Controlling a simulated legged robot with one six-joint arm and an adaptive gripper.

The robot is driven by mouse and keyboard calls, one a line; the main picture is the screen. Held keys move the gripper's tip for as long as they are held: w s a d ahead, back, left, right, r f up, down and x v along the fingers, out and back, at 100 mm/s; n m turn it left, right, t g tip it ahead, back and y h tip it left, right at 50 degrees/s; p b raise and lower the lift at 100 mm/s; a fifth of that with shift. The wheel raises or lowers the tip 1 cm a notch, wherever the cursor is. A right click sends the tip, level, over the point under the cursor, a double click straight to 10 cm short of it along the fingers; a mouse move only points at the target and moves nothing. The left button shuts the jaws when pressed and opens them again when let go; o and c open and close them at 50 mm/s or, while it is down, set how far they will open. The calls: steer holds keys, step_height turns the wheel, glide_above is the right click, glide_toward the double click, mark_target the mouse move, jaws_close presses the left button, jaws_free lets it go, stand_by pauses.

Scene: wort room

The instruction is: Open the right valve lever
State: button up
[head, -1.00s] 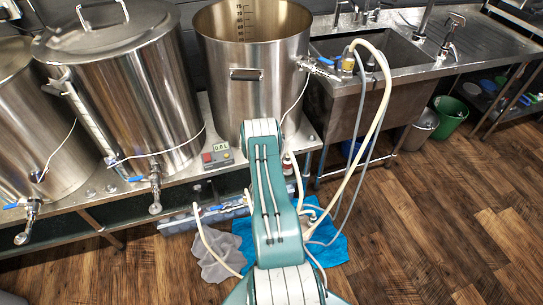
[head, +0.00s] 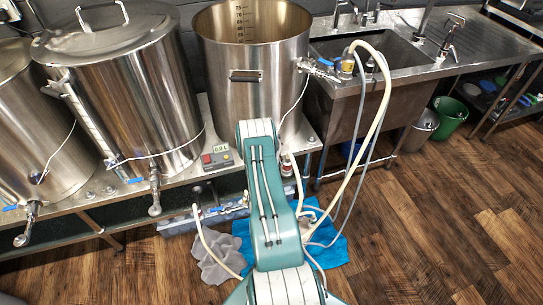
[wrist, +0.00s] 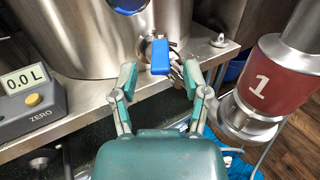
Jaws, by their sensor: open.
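The blue valve lever (wrist: 160,57) sits on a metal valve at the lower front of the steel kettle (wrist: 75,40) in the wrist view. It points towards my camera, a little beyond my fingertips. My gripper (wrist: 160,79) is open and empty, with one finger on each side of the lever's line; I cannot tell if either touches. In the head view the right kettle (head: 238,50) stands open-topped behind my arm. My arm hides that kettle's lower front, and my gripper does not show there.
A scale display (wrist: 35,95) reading 0.0 L stands at the left on the steel bench. A red cylinder (wrist: 268,80) marked 1 stands close on the right of my gripper. Hoses (head: 372,125) hang from the sink (head: 360,75) to a blue cloth (head: 325,255) on the floor.

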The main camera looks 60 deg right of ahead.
steer(key=v, duration=0.8)
steer(key=shift+a+f, duration=0.1)
steer(key=c, duration=0.4)
steer(key=shift+w+m, duration=0.2)
steer(key=shift+m, duration=0.2)
jaws_close()
steer(key=w+a+m+g+h, duration=0.15)
steer(key=w+m, duration=0.25)
steer(key=m, duration=0.6)
steer(key=w+a+m+g, duration=0.2)
steer(key=w+m+g, duration=0.15)
steer(key=m, duration=0.65)
steer(key=s+d, duration=0.1)
steer(key=d, duration=1)
steer(key=shift+s+d, duration=0.15)
steer(key=shift+d, duration=0.25)
